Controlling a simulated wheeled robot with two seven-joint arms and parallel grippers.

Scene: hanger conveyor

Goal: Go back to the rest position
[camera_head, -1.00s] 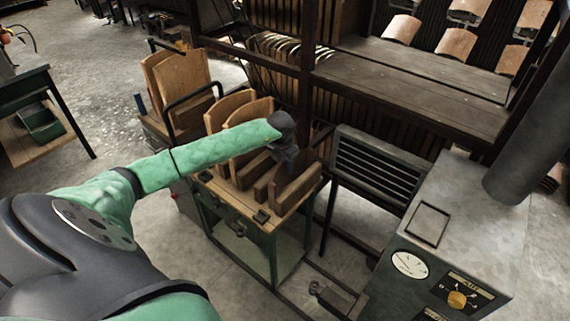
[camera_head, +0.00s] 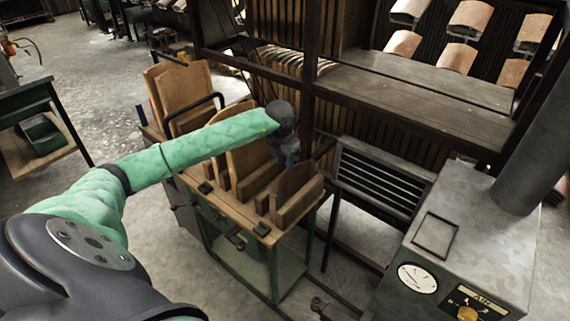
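My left arm comes in from the left in a green sleeve. My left gripper (camera_head: 287,155) hangs at its end over the wooden-topped cart (camera_head: 225,206), near the upright wooden boards (camera_head: 247,150) held there. The gripper is small and dark, and I cannot make out whether its fingers are apart or together. I see nothing clearly held in it. My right gripper is not in view.
A dark metal rack (camera_head: 420,80) with curved wooden pieces stands behind the cart. A grey machine (camera_head: 470,235) with a gauge and knob stands at right, beside a slatted panel (camera_head: 380,178). A green table (camera_head: 30,105) is at far left. Floor at left is open.

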